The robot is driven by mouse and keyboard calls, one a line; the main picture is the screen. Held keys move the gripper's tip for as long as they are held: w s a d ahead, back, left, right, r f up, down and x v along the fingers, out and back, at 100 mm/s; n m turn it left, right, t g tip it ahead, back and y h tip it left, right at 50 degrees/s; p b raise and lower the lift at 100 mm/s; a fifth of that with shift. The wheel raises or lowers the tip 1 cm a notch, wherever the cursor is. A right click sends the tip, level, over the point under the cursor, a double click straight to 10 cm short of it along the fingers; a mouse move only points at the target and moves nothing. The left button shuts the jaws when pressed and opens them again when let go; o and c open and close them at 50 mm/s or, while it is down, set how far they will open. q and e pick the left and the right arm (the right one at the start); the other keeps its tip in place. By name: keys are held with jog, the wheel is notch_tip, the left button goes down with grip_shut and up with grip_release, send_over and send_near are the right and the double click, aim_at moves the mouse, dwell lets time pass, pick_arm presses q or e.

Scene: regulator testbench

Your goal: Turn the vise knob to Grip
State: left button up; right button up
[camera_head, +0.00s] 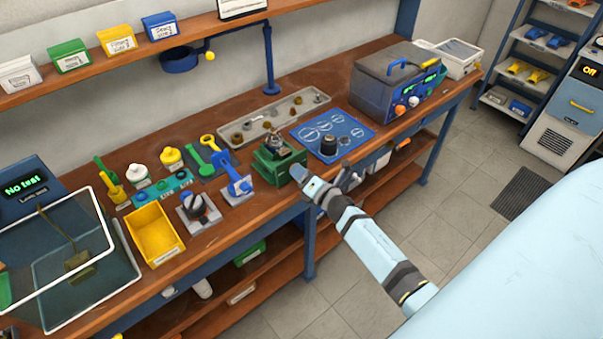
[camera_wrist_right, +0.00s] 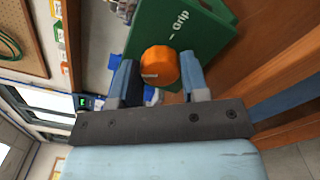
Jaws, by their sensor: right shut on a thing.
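The green vise (camera_head: 268,168) stands at the front edge of the workbench, with a dark metal part on top. In the right wrist view its green face (camera_wrist_right: 206,42) carries a "Grip" label with a tick mark. The orange vise knob (camera_wrist_right: 160,66) sits between the two fingers of my right gripper (camera_wrist_right: 160,80), which is shut on it. In the head view my right gripper (camera_head: 300,176) is at the front right of the vise and hides the knob. The knob's exact pointing direction is not clear. My left gripper is not in view.
A blue mat (camera_head: 334,134) with a dark part lies right of the vise, and a grey tray (camera_head: 275,115) behind. A blue-handled fixture (camera_head: 238,186) and a yellow bin (camera_head: 154,235) stand left. Floor (camera_head: 345,295) is free before the bench.

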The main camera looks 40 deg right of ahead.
jog(key=m, duration=0.6)
jog(key=shift+p, duration=0.4)
jog(key=m+p, duration=0.1)
jog(key=m, duration=0.4)
jog(key=shift+f+m, duration=0.1)
jog(key=shift+m, duration=0.3)
jog(key=m+p, duration=0.1)
jog(key=m, duration=1)
jog(key=shift+f+p, duration=0.1)
jog(key=shift+p, duration=0.3)
jog(key=o, duration=0.9)
jog(key=shift+s, duration=0.15)
jog(key=shift+s+d+b, duration=0.15)
jog(key=shift+s+b, duration=0.25)
jog(key=shift+s, duration=1.85)
jog(key=shift+s+d+b, duration=0.2)
jog(key=shift+s+b, duration=0.25)
jog(key=shift+s, duration=1.85)
jog(key=shift+s+d+b, duration=0.15)
jog(key=shift+s+b, duration=0.25)
jog(key=shift+s, duration=1.85)
